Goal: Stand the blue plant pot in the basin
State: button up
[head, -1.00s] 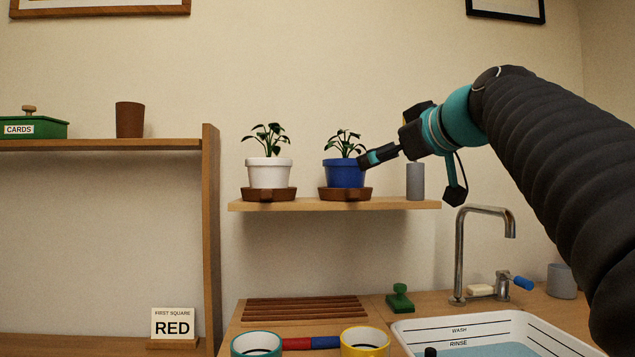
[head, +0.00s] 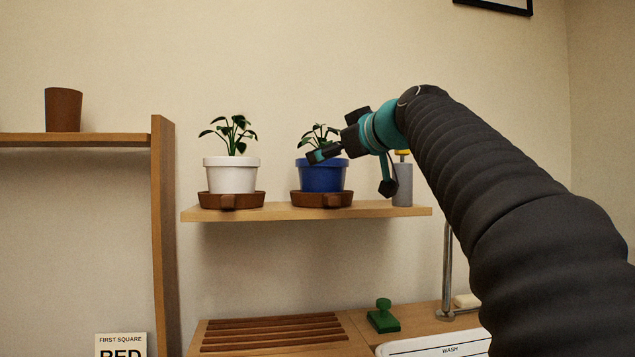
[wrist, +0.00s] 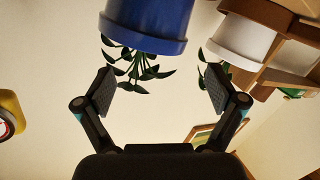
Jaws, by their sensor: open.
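The blue plant pot (head: 322,179) stands upright on a brown saucer (head: 322,201) on the wall shelf, its leafy plant partly hidden by my gripper. My gripper (head: 325,153) is at the pot's upper part, overlapping its rim and leaves in the head view. In the wrist view, which is upside down, the blue pot (wrist: 150,18) is beyond the fingertips at the top. My open gripper (wrist: 160,90) has leaves showing between its fingers, with nothing gripped. The white basin (head: 452,345) shows only its far edge, marked WASH, at the bottom; my arm hides part of it.
A white potted plant (head: 231,176) stands left of the blue pot on the shelf (head: 290,212). A grey cylinder (head: 403,186) stands to the right. Below are a slatted rack (head: 272,333), a green stamp-like object (head: 383,317) and the tap (head: 447,270).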

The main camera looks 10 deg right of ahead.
jog(key=shift+p+x, duration=0.85)
jog(key=shift+x, duration=2.75)
grip_shut()
